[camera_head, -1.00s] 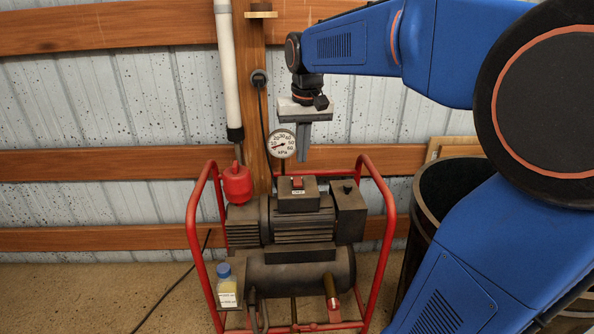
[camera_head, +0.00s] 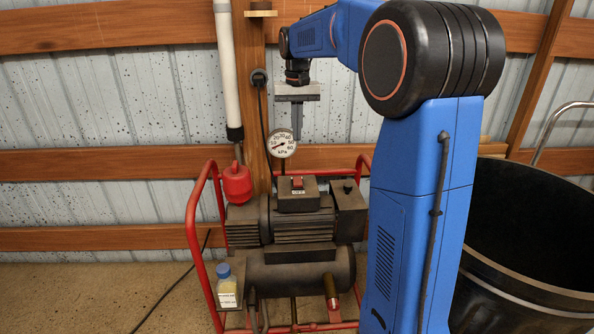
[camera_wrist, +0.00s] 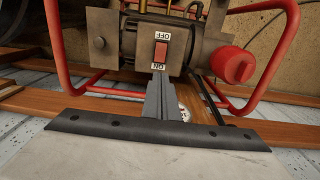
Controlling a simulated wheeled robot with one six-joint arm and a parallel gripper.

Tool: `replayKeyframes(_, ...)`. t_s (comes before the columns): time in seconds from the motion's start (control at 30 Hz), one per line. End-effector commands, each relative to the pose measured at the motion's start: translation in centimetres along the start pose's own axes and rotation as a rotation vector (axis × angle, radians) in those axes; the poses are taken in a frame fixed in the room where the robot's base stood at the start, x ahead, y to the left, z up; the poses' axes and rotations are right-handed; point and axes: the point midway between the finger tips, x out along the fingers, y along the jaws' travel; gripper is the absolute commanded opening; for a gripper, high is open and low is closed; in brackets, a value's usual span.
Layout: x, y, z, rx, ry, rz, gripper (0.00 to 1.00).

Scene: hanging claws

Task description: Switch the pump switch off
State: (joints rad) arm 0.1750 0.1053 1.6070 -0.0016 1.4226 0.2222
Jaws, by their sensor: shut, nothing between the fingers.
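The pump (camera_head: 300,225) stands in a red tube frame by the wall. Its red rocker switch (camera_head: 297,183) sits on the box on top, and it also shows in the wrist view (camera_wrist: 161,52) between an OFF label at the top and an ON label at the bottom. I cannot tell which side is pressed. My gripper (camera_head: 297,137) points down, shut and empty, above and behind the switch box. In the wrist view the closed fingertips (camera_wrist: 159,78) appear just below the ON label. I see no contact with the switch.
A kPa gauge (camera_head: 282,144) is close beside my fingers, its needle toward the low left. A red cap-like canister (camera_head: 237,182) and a red frame (camera_head: 194,235) flank the pump. A bottle (camera_head: 227,287) stands at lower left. A dark barrel (camera_head: 530,240) is at right.

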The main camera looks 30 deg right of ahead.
Motion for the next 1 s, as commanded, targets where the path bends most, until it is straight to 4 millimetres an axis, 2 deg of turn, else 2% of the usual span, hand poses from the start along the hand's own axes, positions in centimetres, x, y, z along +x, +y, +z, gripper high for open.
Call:
replayKeyframes(0.23, 0.1, 0.0, 0.0, 0.000, 0.000, 0.000, 0.00)
replayKeyframes(0.37, 0.8, 0.0, 0.0, 0.000, -0.001, 0.000, 0.00)
replayKeyframes(0.47, 2.0, 0.0, 0.1, 0.000, -0.002, 0.000, 0.00)
replayKeyframes(1.0, 11.2, 0.0, 0.1, -0.001, -0.002, 0.001, 0.00)
